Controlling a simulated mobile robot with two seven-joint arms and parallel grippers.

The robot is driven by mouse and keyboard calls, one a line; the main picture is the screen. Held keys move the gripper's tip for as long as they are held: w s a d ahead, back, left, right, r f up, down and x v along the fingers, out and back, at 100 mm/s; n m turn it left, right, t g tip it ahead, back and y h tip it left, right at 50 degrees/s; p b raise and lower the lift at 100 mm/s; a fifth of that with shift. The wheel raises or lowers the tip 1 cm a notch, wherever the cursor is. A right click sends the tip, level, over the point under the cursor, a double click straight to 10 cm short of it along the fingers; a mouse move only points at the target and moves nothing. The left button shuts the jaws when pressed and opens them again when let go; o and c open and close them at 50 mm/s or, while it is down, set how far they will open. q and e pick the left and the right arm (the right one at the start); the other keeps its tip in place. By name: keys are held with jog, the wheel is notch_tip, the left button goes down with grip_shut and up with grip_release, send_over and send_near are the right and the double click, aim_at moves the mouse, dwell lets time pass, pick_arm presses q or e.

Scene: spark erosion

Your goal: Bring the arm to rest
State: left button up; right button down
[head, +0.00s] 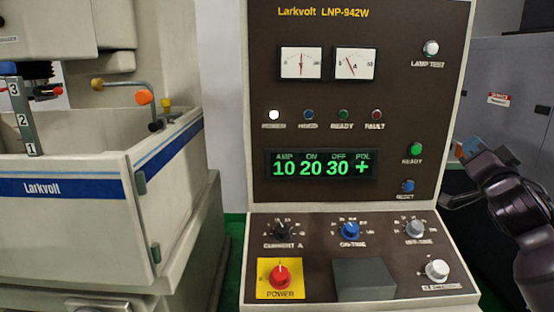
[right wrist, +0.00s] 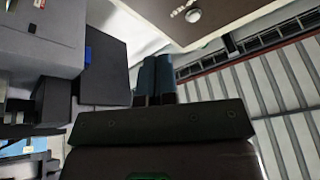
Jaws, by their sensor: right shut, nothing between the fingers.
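My right gripper (head: 468,148) is at the right edge of the head view, beside the control console (head: 400,95). Its dark arm comes up from the lower right. In the right wrist view its two dark blue fingers (right wrist: 156,80) lie side by side, closed, with nothing seen between them. The gripper appears apart from the console and its knobs, though the depth is hard to judge. My left gripper is in neither view.
The console has a red power knob (head: 280,277), a blue on-time knob (head: 349,230) and a lit green display (head: 321,164). A white Larkvolt tank (head: 75,215) stands at left. Grey cabinets (head: 500,75) stand behind my right arm.

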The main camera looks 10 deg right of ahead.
jog(key=s+a+f+n+g, duration=0.1)
jog(key=s+a+f+g, duration=0.25)
jog(key=f, duration=0.65)
jog(key=s+a+f+n+g, duration=0.1)
jog(key=s+a+f+g, duration=0.15)
jog(key=s+f, duration=0.45)
jog(key=s+a+f+n+g, duration=0.15)
jog(key=f+g, duration=0.25)
jog(key=f, duration=0.8)
jog(key=s+a+f+n+g+y, duration=0.2)
jog(key=s+a+f+n+g, duration=0.3)
jog(key=s, duration=0.6)
jog(key=s+a+f+g+y, duration=0.2)
jog(key=s+a+f+g, duration=0.1)
jog(key=s+a+f, duration=0.65)
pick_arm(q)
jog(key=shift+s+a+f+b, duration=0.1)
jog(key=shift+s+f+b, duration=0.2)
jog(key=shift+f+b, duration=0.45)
pick_arm(e)
jog(key=w+d+f+n+t, duration=0.1)
jog(key=w+d+f+t, duration=0.1)
jog(key=w+f+t, duration=0.4)
notch_tip(320, 180, down, 3)
jog(key=shift+w+f+t, duration=0.15)
jog(key=shift+w+t, duration=0.05)
jog(key=shift+t, duration=0.7)
